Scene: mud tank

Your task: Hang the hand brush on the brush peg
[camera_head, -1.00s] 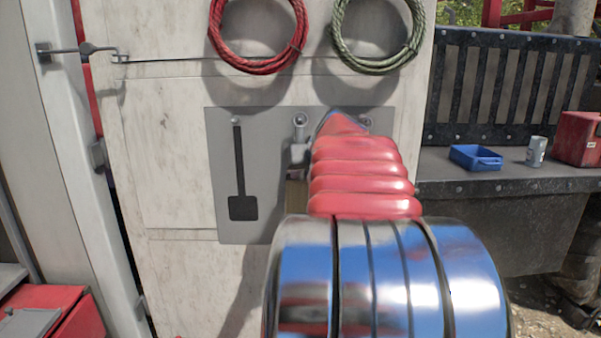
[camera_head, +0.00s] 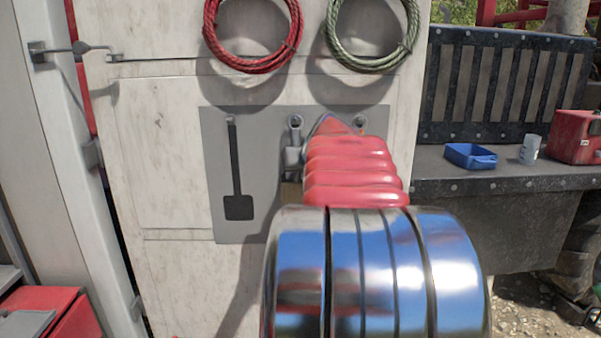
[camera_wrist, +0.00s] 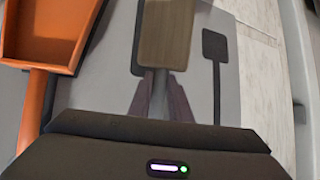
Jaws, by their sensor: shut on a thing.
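The hand brush has a wooden head (camera_wrist: 166,32), seen in the wrist view hanging in front of a grey wall panel. My gripper (camera_wrist: 160,90) is shut on its narrow handle below the head in that picture. In the head view a strip of the brush's wood (camera_head: 291,194) shows left of my red arm sleeve, which hides most of the gripper. A middle peg (camera_head: 295,122) with a round end is just above the brush, on the panel (camera_head: 265,215). Whether the brush touches the peg cannot be told. A dark outline shows partly behind the brush head in the wrist view.
An orange dustpan (camera_wrist: 40,30) is beside the brush in the wrist view. A black scraper-shaped outline (camera_head: 238,205) is at left on the panel. Red (camera_head: 253,65) and green (camera_head: 367,62) rope coils hang above.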

